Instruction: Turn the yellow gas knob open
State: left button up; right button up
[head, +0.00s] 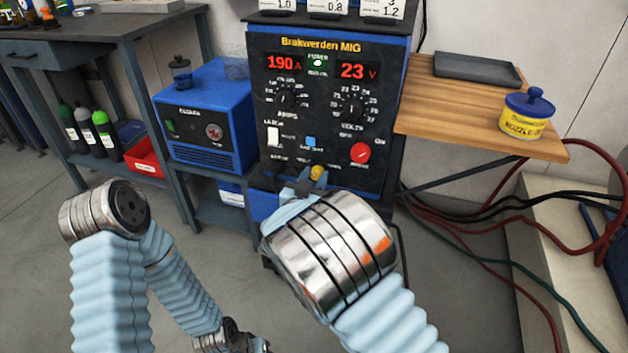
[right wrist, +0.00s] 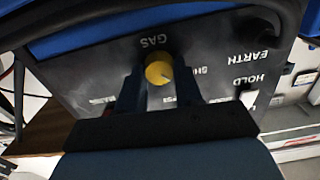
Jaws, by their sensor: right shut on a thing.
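The yellow gas knob (head: 318,172) sits low on the front panel of the blue and black Brakwerden MIG welder (head: 325,120). In the right wrist view the knob (right wrist: 158,72) is a round yellow cap beside the upside-down GAS label, with a mark on its face. My right gripper (right wrist: 160,80) is shut on the knob, one dark finger on each side of it. In the head view my right gripper (head: 304,184) reaches the panel from below, and my wrist hides part of the welder's lower front. My left arm is at the left, but its gripper does not show.
A red knob (head: 360,153) and a white switch (head: 273,136) are above the gas knob. A blue cooler box (head: 207,115) stands left of the welder. A wooden shelf (head: 440,105) with a yellow nozzle pot (head: 526,115) is at the right. Hoses (head: 470,220) hang below it.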

jog(key=shift+f+m+b, duration=0.2)
jog(key=shift+m+b, duration=0.1)
jog(key=shift+b, duration=0.05)
jog(key=m+b, duration=0.4)
jog(key=b, duration=0.2)
jog(key=m+b, duration=0.5)
jog(key=b, duration=0.1)
jog(key=shift+d+f+m, duration=0.15)
jog(key=shift+f+m, duration=0.05)
jog(key=shift+m, duration=0.1)
jog(key=m+b, duration=0.1)
jog(key=m, duration=0.1)
jog(key=shift+r+m+b, duration=0.1)
jog(key=shift+m+b, duration=0.3)
jog(key=shift+r+m, duration=0.1)
jog(key=shift+m, duration=2)
jog(key=o, duration=1)
